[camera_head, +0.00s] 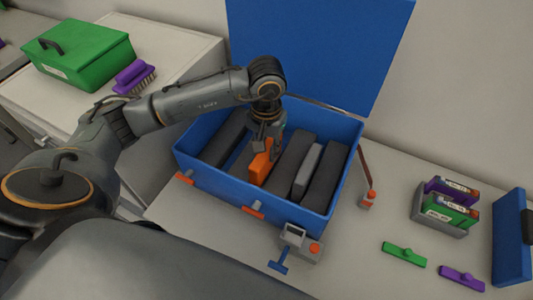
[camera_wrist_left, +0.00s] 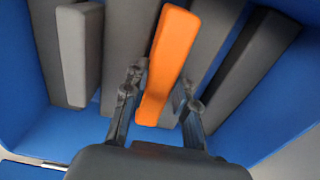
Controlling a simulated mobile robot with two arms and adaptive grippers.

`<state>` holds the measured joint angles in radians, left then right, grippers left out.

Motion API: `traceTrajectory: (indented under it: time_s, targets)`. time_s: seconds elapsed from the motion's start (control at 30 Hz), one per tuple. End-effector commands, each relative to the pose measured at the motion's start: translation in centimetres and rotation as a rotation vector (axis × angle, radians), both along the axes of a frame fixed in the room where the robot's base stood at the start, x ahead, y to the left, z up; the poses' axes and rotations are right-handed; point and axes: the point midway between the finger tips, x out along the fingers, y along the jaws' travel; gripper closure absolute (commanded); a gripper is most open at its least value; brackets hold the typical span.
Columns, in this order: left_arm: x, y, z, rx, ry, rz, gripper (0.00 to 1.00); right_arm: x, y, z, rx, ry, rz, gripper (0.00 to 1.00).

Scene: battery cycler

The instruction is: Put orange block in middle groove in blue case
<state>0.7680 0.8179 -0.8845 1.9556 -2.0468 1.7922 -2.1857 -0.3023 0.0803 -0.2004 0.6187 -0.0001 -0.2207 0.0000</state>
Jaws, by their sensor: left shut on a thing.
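The orange block (camera_head: 261,164) is inside the open blue case (camera_head: 240,193), in the gap between dark grey foam bars. My left gripper (camera_head: 268,143) reaches down into the case and is shut on the orange block. In the left wrist view the orange block (camera_wrist_left: 167,65) stands between the two fingers of the left gripper (camera_wrist_left: 158,100). Dark bars lie on both sides of it. Whether the block touches the groove floor is hidden. My right gripper is not in view.
A light grey block (camera_head: 307,170) sits in the case further right; the case lid (camera_head: 315,45) stands open behind. A small grey device (camera_head: 297,245) is in front. A green box (camera_head: 80,55) and purple brush (camera_head: 135,77) are at left. Coloured pieces lie at right.

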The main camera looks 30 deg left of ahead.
Motion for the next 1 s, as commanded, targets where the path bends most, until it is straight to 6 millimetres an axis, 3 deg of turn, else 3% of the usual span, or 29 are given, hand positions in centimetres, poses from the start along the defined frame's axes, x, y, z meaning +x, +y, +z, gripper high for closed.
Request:
traceTrajectory:
  time_s: [0.2,0.6,0.63,0.7,1.0]
  targets:
    - [-0.1,-0.1,-2.8,-0.001,0.004,-0.001,0.89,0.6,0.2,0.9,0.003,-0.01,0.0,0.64]
    - [0.0,0.0,-3.4,0.0,0.0,-0.002,0.89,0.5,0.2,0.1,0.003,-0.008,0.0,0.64]
    - [0.0,0.0,-3.3,0.0,0.001,-0.001,0.67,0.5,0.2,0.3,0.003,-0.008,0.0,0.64]
    - [0.0,0.0,-3.2,0.0,0.001,-0.001,0.53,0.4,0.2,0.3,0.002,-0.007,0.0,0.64]
    - [0.0,0.0,-3.2,0.0,0.001,-0.001,0.5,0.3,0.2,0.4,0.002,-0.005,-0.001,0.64]
